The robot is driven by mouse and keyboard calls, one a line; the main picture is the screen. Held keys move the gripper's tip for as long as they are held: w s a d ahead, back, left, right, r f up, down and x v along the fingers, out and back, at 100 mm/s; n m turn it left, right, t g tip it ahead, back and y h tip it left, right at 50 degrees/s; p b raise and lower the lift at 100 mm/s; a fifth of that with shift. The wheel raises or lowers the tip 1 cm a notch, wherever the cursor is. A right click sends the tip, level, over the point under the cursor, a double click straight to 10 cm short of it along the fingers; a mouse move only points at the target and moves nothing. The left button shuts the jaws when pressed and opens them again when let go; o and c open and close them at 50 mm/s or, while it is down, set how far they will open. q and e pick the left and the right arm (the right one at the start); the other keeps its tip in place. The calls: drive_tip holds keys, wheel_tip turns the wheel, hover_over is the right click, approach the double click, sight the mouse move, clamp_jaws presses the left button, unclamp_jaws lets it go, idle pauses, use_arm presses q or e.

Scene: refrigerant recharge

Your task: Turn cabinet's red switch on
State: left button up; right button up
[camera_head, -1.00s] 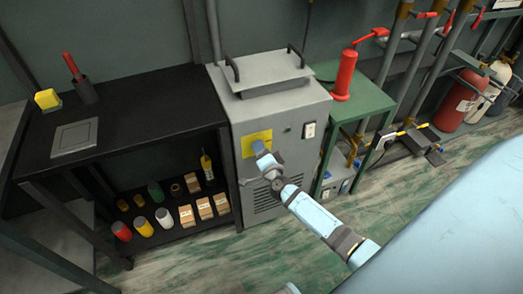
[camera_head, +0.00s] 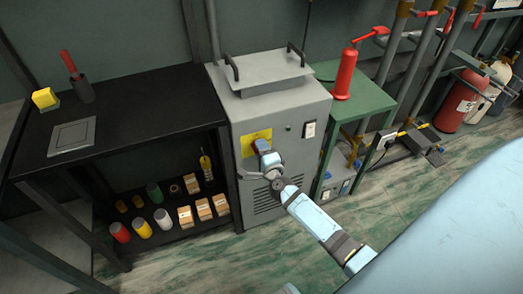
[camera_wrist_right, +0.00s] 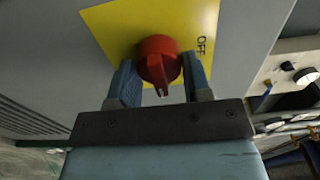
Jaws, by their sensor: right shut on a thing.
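The grey cabinet (camera_head: 280,115) stands in the middle of the head view, with a yellow plate (camera_head: 249,137) on its front. In the right wrist view, the red switch (camera_wrist_right: 158,54) is a round knob on the yellow plate (camera_wrist_right: 115,20). The word OFF is printed sideways on the plate's right. The knob's narrow ridge points down in that picture. My right gripper (camera_wrist_right: 160,77) is shut on the red switch, one finger on each side. In the head view, my right gripper (camera_head: 261,147) hides the switch. My left gripper is not in view.
A black shelf table (camera_head: 140,105) with boxes and cans stands left of the cabinet. A green table (camera_head: 360,98) with a red cylinder (camera_head: 345,75) stands to the right. Pipes and gas bottles (camera_head: 460,100) are farther right. Floor in front is open.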

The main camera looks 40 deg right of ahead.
drive_tip(key=o, duration=0.9)
use_arm(q)
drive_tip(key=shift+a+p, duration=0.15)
drive_tip(key=shift+p, duration=0.5)
use_arm(e)
drive_tip(key=v, duration=1.3)
drive_tip(key=shift+s+a, duration=0.2)
drive_tip(key=shift+s, duration=0.15)
